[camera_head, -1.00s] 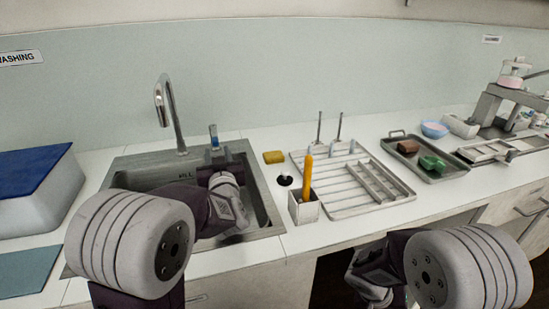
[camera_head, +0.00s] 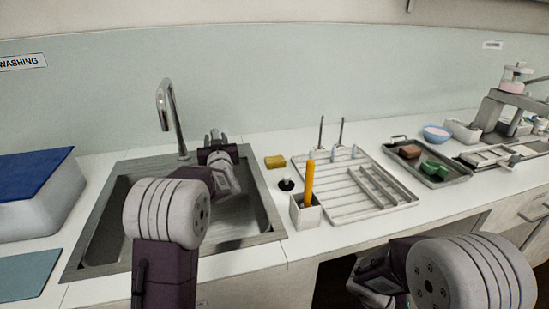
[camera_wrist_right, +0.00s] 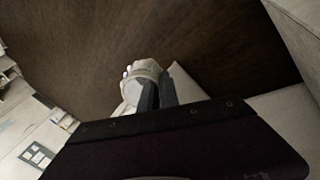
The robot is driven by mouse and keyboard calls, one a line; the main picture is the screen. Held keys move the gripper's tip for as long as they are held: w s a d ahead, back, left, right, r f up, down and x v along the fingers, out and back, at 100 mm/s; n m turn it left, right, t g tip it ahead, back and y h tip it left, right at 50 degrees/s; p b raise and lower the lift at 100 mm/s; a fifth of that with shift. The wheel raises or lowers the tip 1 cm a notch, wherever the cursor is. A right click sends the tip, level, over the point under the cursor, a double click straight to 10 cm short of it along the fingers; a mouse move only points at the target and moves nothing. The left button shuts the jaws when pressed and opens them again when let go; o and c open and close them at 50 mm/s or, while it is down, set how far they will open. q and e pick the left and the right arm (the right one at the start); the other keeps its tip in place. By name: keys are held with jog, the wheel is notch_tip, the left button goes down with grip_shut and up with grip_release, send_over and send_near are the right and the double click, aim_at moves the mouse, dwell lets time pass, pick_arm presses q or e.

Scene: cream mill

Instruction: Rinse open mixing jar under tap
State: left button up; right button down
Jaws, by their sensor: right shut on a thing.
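The steel sink (camera_head: 256,236) is at the left of the counter, with the tap (camera_head: 169,110) curving up at its back edge. My left gripper (camera_head: 215,141) is over the back right of the sink, at the place of the tap's blue-marked lever. It hides the lever, and I cannot tell whether it grips it. No water stream is visible. In the right wrist view my right gripper (camera_wrist_right: 160,92) is shut on a pale round jar (camera_wrist_right: 146,70), low over the dark floor. The jar's inside is not clear. In the head view my right gripper is hidden.
Right of the sink are a yellow sponge (camera_head: 275,162), a small holder (camera_head: 305,216) with an orange-yellow tool and a drying rack (camera_head: 345,206). A tray (camera_head: 452,176) and a blue bowl (camera_head: 437,133) stand farther right. A blue-topped bin (camera_head: 45,212) is at left.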

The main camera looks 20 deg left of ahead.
pick_arm(q)
grip_shut()
dwell(1.4)
